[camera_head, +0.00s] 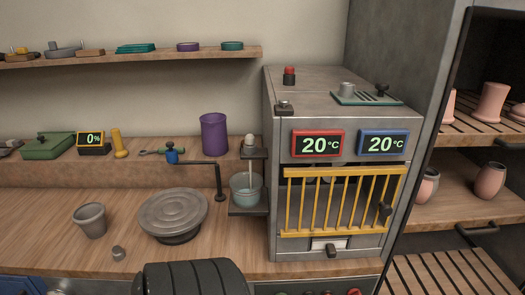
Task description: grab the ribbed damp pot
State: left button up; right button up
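No pot here shows clear ribs, so I cannot tell which is the ribbed damp pot. On the rack at the right, a rounded pinkish pot (490,180) and a similar pot (427,186) sit on the middle shelf. A pale pink pot (490,103) stands on the shelf above, with others partly cut off. A small grey pot (91,220) stands on the worktop at the left. Neither of my grippers is in view.
A grey turntable (172,212) stands on the worktop (50,205). A grey kiln-like cabinet (340,100) with a yellow barred gate (344,200) and two 20 °C displays stands between worktop and rack. The slatted lower shelf (450,275) looks bare.

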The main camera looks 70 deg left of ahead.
aim_at(90, 217)
jog(key=u, duration=3.45)
